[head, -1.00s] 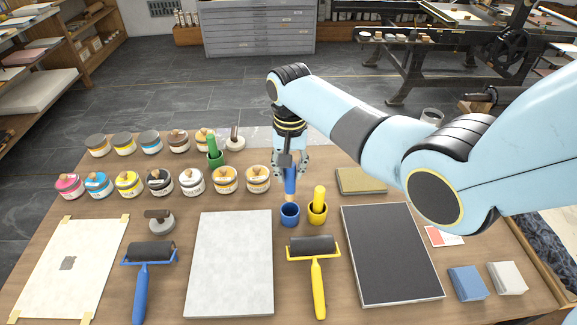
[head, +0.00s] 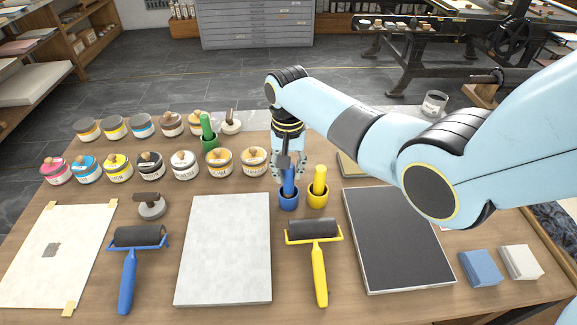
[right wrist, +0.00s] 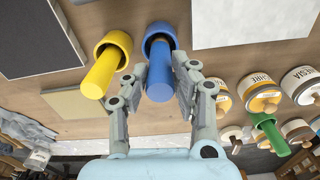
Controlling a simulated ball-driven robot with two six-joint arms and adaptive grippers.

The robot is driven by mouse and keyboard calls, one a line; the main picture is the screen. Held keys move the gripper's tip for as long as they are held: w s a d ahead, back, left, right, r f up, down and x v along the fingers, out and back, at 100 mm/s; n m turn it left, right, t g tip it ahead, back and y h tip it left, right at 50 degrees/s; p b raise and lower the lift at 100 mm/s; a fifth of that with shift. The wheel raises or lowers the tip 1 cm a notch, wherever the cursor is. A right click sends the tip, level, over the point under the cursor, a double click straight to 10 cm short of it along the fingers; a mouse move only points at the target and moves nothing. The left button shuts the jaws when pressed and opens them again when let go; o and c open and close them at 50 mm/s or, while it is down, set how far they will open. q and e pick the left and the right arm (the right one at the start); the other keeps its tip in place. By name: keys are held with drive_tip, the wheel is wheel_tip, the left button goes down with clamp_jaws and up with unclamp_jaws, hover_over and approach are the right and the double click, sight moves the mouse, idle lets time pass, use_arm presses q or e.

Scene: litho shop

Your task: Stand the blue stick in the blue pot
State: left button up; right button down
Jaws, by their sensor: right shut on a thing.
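The blue stick (head: 288,182) is upright, its lower end in the mouth of the blue pot (head: 288,201). My right gripper (head: 288,172) is shut on the stick's upper part from above. In the right wrist view the blue stick (right wrist: 158,78) runs between the two fingers into the blue pot (right wrist: 166,38). How deep it sits is hidden by the pot wall. My left gripper is not in view.
A yellow pot (head: 318,198) with a yellow stick (head: 320,178) stands close to the right of the blue pot. A green stick (head: 207,126) stands among ink jars at the left. A pale slab (head: 228,250) and yellow roller (head: 317,232) lie in front.

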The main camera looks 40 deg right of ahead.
drive_tip(key=shift+f, duration=0.1)
drive_tip(key=c, duration=1)
unclamp_jaws()
wheel_tip(320, 180, up, 12)
idle(0.4)
